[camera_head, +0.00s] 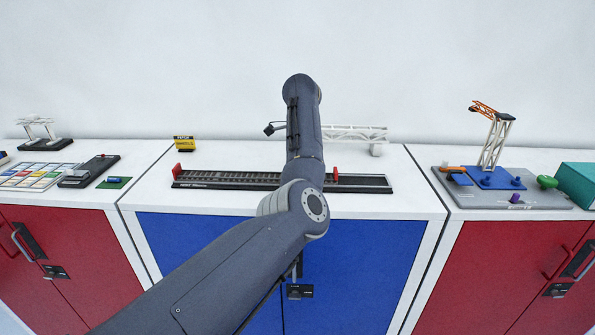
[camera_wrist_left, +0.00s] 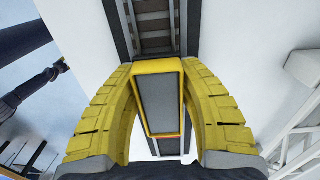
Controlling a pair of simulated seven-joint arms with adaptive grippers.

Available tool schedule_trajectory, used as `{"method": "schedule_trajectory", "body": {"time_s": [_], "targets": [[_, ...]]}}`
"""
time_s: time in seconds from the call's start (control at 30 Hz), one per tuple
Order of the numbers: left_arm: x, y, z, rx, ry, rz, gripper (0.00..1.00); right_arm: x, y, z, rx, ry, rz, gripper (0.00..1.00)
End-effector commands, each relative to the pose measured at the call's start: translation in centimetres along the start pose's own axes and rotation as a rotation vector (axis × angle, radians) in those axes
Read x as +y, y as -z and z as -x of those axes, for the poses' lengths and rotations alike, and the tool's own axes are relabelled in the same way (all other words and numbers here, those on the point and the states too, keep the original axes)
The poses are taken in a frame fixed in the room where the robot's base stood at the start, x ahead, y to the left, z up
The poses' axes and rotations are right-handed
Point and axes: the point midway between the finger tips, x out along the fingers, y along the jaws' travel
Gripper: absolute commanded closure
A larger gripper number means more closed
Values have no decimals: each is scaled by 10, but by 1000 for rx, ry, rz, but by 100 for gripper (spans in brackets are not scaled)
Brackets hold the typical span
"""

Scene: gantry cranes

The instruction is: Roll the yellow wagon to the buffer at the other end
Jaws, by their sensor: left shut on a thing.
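The yellow wagon (camera_wrist_left: 158,100) shows in the left wrist view as a yellow-rimmed block with a dark grey top, in line with the track. My left gripper (camera_wrist_left: 158,78) is shut on it, one yellow finger along each side. In the head view my left arm hides the wagon and the gripper. The dark track (camera_head: 238,180) lies left to right on the white cabinet top. A red buffer (camera_head: 178,170) stands at its left end, and another red buffer (camera_head: 335,174) stands right of my arm.
A crane model (camera_head: 493,145) stands on a grey board at the right. A button panel (camera_head: 36,175) is at the left.

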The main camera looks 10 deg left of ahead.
Motion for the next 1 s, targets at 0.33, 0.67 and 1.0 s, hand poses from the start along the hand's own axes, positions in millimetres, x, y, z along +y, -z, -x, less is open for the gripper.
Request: {"method": "schedule_trajectory", "body": {"time_s": [0.33, 0.67, 1.0], "targets": [[0, 15, 0, 0, 2, -1, 95, 0, 0, 0, 0, 0, 0, 56], [0, 25, 0, -1, 1, 0, 95, 0, 0, 0, 0, 0, 0, 56], [0, 25, 0, 0, 1, 0, 42, 0, 0, 0, 0, 0, 0, 56]]}}
